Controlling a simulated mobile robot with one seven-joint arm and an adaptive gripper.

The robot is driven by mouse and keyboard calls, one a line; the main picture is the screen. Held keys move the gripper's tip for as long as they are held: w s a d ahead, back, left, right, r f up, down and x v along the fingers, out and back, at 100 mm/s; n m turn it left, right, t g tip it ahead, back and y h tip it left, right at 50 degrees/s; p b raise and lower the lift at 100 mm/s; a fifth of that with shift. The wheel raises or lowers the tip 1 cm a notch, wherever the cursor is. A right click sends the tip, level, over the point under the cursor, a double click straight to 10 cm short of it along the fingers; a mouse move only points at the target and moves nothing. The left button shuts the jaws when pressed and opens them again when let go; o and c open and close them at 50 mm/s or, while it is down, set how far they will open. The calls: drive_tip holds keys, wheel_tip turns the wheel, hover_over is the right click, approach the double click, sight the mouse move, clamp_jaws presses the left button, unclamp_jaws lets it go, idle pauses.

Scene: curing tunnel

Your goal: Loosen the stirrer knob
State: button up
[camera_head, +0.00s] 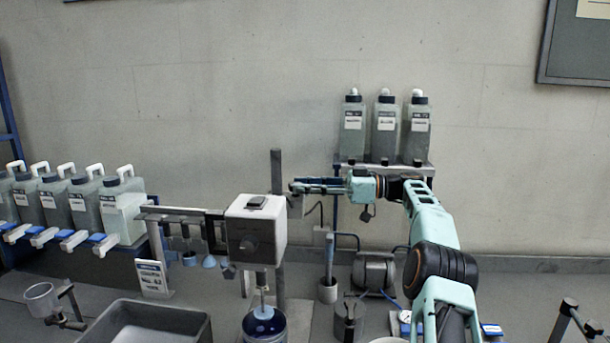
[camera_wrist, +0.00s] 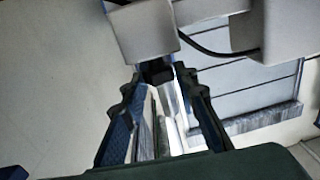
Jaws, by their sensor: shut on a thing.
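The stirrer is a white box (camera_head: 265,218) held beside an upright dark post (camera_head: 277,170), with its shaft reaching down into a blue-rimmed pot (camera_head: 264,325). My gripper (camera_head: 296,188) reaches in from the right, level, with its tips just right of the post and above the box's right edge. In the wrist view my gripper (camera_wrist: 157,88) has its fingertips closed around a small dark knob (camera_wrist: 157,70) below a pale grey block (camera_wrist: 145,30). The fingers hide the knob's sides, and I cannot make out the knob in the head view.
Three grey-green bottles (camera_head: 384,130) stand on a shelf behind my arm. Several similar jugs (camera_head: 122,212) line the left rack. A grey bin (camera_head: 150,318) stands at front left. A black cable (camera_wrist: 210,48) runs close to the fingertips.

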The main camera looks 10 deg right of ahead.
idle(0.6)
drive_tip(key=o, duration=1.2)
drive_tip(key=shift+c, duration=0.2)
drive_tip(key=b, duration=0.3)
drive_tip(key=shift+s+f+t+b, duration=0.1)
drive_tip(key=shift+f+t+b, duration=0.2)
drive_tip(key=shift+b, duration=0.1)
drive_tip(key=m+t+h+b, duration=0.1)
drive_tip(key=m+t+b, duration=0.1)
drive_tip(key=b, duration=0.6)
drive_tip(key=shift+s+a, duration=0.1)
drive_tip(key=shift+s, duration=0.05)
drive_tip(key=m+t+b, duration=0.1)
drive_tip(key=b, duration=0.2)
drive_tip(key=t+h+b, duration=0.1)
drive_tip(key=b, duration=0.2)
drive_tip(key=shift+s+a+m+t, duration=0.15)
drive_tip(key=shift+m+t, duration=0.25)
